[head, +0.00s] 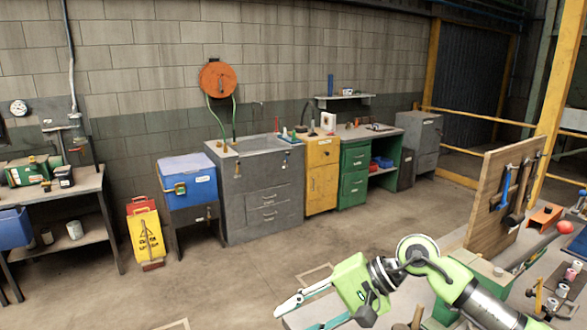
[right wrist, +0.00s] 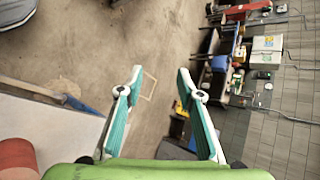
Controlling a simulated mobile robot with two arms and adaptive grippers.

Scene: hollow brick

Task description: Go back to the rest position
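My right gripper (head: 296,318) reaches in from the lower right of the head view, on a green and grey arm, near the front corner of a pale work surface. In the right wrist view the right gripper (right wrist: 159,78) has its two teal-padded fingers spread apart. Nothing is between them but a view of the floor. My left gripper is not in the head view.
A wooden tool board (head: 490,205) stands at the right beside the arm, near a red ball (head: 565,227). A blue cooler (head: 188,180), grey sink cabinet (head: 262,205), yellow cabinet (head: 322,180) and green drawers (head: 355,178) line the wall. The concrete floor (head: 250,265) between is clear.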

